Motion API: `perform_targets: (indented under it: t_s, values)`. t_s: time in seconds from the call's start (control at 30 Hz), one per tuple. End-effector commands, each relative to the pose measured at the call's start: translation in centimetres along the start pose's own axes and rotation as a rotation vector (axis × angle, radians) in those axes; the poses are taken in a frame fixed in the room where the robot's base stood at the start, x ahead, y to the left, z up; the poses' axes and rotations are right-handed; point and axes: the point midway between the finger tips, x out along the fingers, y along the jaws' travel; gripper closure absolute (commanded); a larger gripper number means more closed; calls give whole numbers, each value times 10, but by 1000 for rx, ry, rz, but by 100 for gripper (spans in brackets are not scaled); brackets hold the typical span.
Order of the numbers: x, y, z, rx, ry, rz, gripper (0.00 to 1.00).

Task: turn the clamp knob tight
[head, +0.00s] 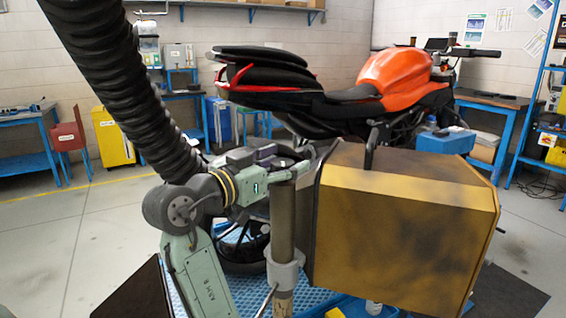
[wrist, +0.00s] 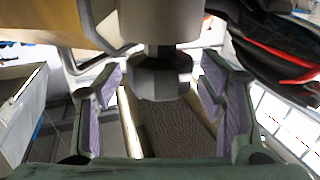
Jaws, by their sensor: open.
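The clamp knob (wrist: 160,77) is a dark grey faceted knob on the end of a grey cylinder in the wrist view. It lies between the two fingers of my gripper (wrist: 158,98), which stand apart with purple pads facing inward. A gap shows between the knob and each finger, so nothing is gripped. In the head view, my gripper (head: 297,163) is at the top of an upright grey post (head: 284,222), beside the gold box. I cannot make out the knob in the head view.
A gold-brown box (head: 400,235) stands close on the right of my gripper. An orange and black motorcycle (head: 400,72) is behind, its tail above my arm. A black ribbed hose (head: 115,85) hangs at left. Open floor (head: 100,220) shows at left.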

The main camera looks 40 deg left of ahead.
Motion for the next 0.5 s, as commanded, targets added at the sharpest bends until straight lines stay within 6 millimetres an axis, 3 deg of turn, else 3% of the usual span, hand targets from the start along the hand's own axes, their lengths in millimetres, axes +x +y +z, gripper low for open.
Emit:
perform_targets:
  t_s: [0.17,0.5]
  values:
    - [-18,-2,0,-1,1,-5,37]
    - [-89,-1,0,1,2,-5,37]
